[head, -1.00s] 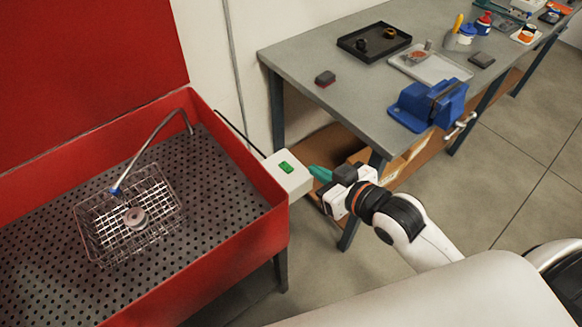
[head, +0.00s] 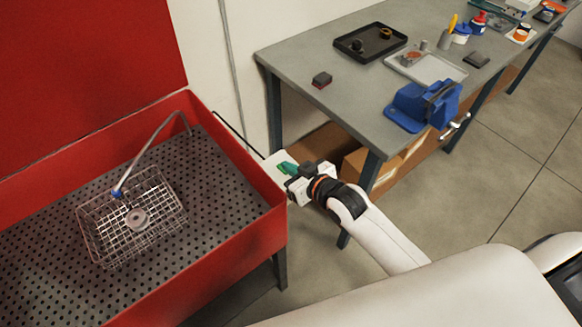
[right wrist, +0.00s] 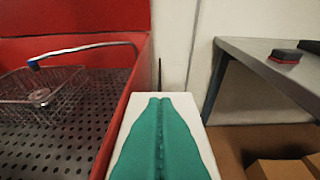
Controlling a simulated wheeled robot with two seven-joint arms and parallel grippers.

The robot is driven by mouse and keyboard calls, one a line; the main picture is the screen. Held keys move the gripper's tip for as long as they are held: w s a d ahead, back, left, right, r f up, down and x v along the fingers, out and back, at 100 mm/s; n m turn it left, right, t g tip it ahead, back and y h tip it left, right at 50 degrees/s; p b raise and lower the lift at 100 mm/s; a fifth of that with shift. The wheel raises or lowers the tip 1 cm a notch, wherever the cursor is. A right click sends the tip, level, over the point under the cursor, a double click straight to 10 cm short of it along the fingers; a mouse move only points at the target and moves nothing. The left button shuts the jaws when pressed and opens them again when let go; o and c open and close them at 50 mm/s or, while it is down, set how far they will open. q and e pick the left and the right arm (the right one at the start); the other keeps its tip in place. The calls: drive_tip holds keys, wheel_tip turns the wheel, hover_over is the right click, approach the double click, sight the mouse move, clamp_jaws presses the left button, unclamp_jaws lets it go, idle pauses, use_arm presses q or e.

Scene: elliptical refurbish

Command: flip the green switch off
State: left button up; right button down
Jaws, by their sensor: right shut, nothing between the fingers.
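The green switch sits on a white box (head: 272,165) on the right end wall of the red wash basin. My right gripper (head: 285,168) is shut and empty, with its green fingertips over the top of the box. They cover the switch, so I cannot tell its position or whether they touch it. In the right wrist view the closed green fingers (right wrist: 160,140) lie over the white box (right wrist: 183,101), and the switch is hidden behind them. My left gripper is not in view.
The red basin (head: 240,235) holds a wire basket (head: 95,225) with a metal ring (head: 136,219) and a bent spout (head: 150,150). A grey workbench (head: 345,100) with a blue vise (head: 422,105) stands right of my gripper. Cardboard boxes (head: 385,175) sit below it.

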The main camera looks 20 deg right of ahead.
drive_tip(key=shift+f, duration=0.3)
